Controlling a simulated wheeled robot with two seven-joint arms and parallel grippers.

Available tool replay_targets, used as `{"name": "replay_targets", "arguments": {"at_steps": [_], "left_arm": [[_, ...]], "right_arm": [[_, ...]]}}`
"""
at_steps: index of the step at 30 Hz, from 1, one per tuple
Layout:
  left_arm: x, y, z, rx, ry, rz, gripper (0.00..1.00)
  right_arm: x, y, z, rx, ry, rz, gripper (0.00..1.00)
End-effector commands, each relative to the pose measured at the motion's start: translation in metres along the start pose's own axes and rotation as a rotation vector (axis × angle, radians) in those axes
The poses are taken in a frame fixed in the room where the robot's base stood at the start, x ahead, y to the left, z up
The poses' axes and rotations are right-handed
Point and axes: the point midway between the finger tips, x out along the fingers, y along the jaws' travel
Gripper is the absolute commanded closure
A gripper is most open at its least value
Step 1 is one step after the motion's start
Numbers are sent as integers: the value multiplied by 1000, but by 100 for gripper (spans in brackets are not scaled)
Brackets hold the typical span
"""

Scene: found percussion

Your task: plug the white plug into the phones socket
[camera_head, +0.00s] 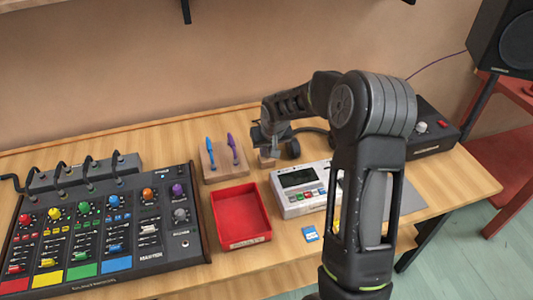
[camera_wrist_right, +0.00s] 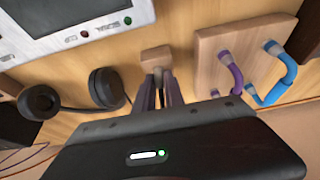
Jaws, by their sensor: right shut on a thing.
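My right gripper (camera_head: 266,146) is at the small wooden block (camera_head: 267,160) at the back of the table, pointing down. In the right wrist view its two fingers (camera_wrist_right: 160,88) are closed just in front of the block (camera_wrist_right: 156,55). A small pale piece between the fingertips appears to be the white plug, mostly hidden by them. A small round socket (camera_head: 185,244) with a label too small to read is at the right edge of the mixer (camera_head: 100,235); it looks empty. It may be the phones socket. My left gripper is out of view.
Black headphones (camera_wrist_right: 104,88) lie beside the block. A black box (camera_head: 432,128) is at right.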

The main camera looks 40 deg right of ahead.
Motion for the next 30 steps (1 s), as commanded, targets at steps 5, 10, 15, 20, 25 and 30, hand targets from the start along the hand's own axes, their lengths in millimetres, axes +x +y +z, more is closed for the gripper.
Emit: {"name": "replay_targets", "arguments": {"at_steps": [5, 10, 15, 20, 25, 30], "left_arm": [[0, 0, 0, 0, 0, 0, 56], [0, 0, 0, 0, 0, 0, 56], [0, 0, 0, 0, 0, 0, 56], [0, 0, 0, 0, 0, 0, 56], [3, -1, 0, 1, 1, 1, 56], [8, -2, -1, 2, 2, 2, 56]], "right_arm": [[0, 0, 0, 0, 0, 0, 100], [0, 0, 0, 0, 0, 0, 100], [0, 0, 0, 0, 0, 0, 100], [-2, 0, -1, 0, 1, 0, 100], [-18, 0, -8, 1, 4, 0, 100], [-47, 0, -21, 0, 6, -1, 100]]}}
